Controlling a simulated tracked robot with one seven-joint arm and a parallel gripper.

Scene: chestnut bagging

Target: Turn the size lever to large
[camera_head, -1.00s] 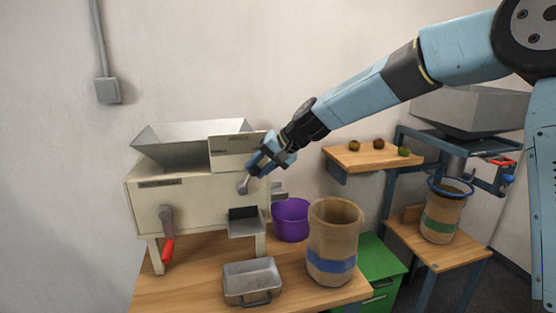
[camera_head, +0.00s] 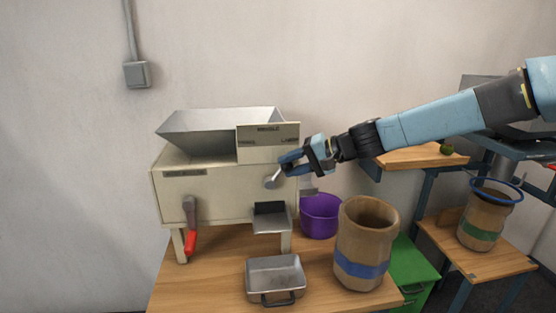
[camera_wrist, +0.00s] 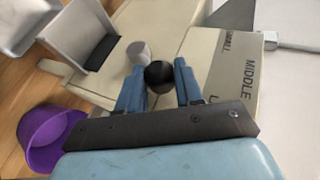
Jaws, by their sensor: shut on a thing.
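The cream sorting machine (camera_head: 225,195) stands on the wooden table, with its size lever on the front face. The lever's grey hub (camera_head: 271,183) shows low on the right; its arm tilts up and to the right. The label plate (camera_head: 267,151) above reads middle at the top, small on the left and large on the right. My gripper (camera_head: 284,169) is shut on the lever's end. In the wrist view the black lever knob (camera_wrist: 160,76) sits between my two blue fingers (camera_wrist: 160,88), beside the grey hub (camera_wrist: 138,52).
A metal tray (camera_head: 275,278) lies below the machine's chute (camera_head: 271,222). A red-handled crank (camera_head: 190,240) hangs on the front left. A purple bucket (camera_head: 320,216) and a sack with a blue band (camera_head: 366,245) stand to the right, beside a green cabinet (camera_head: 412,272).

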